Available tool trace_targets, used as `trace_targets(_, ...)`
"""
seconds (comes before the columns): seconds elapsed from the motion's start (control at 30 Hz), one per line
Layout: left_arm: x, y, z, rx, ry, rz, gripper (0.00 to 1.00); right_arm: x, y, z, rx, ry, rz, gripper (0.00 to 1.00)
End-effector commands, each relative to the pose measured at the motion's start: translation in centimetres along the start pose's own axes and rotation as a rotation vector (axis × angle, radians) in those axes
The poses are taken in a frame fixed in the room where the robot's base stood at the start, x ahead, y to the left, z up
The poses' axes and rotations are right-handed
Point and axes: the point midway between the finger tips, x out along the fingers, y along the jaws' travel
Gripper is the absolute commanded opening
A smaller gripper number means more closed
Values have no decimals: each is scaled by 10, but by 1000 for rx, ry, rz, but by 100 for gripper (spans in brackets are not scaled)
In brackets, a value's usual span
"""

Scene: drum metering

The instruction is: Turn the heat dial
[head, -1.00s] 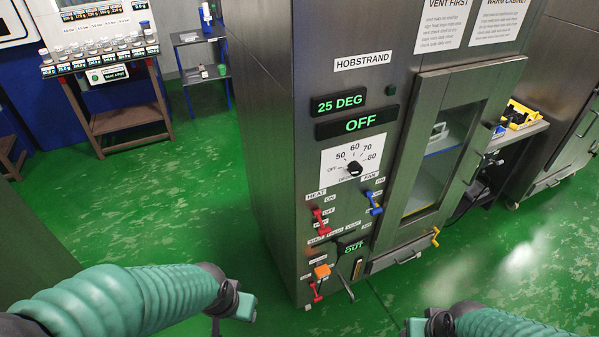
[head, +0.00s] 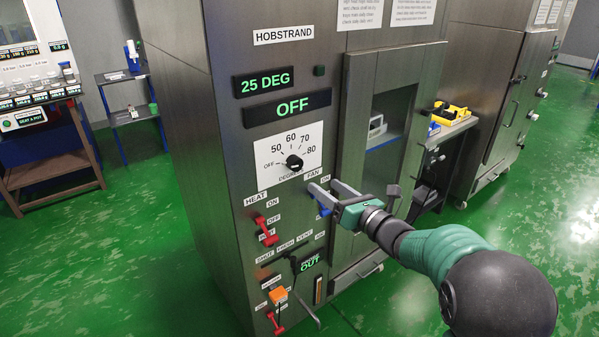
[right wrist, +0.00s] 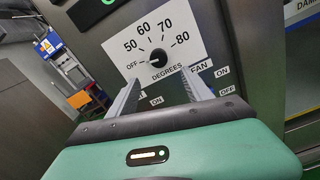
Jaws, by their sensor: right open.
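The heat dial is a black round knob (head: 294,162) on a white scale plate (head: 272,151) marked OFF, 50, 60, 70, 80 degrees. Its pointer looks turned toward OFF. The display above it (head: 292,106) reads OFF, and the upper one (head: 264,83) reads 25 DEG. My right gripper (head: 326,193) is open and empty, just below and right of the dial, in front of the blue fan switch. In the right wrist view the knob (right wrist: 158,58) lies ahead, between and beyond the two fingers (right wrist: 165,92), apart from them. My left gripper is out of view.
The blue fan switch (head: 319,203) is partly hidden by my right gripper. A red heat switch (head: 265,231), an orange block (head: 278,294) and a black lever (head: 303,290) are lower on the panel. The cabinet's glass door (head: 390,130) stands to the right.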

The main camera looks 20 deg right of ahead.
Motion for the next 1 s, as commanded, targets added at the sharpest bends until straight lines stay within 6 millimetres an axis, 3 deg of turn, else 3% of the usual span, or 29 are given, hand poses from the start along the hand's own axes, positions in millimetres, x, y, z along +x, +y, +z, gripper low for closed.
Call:
trace_targets(0.2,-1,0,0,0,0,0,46,59,1,-1,1,0,3,59)
trace_targets(0.43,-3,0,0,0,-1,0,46,106,1,0,3,0,1,59)
trace_targets(0.6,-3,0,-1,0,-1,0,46,118,1,0,3,0,0,59)
trace_targets(0.83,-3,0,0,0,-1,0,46,118,1,0,4,0,-1,57)
trace_targets(1.0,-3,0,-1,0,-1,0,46,118,1,0,4,0,-1,35)
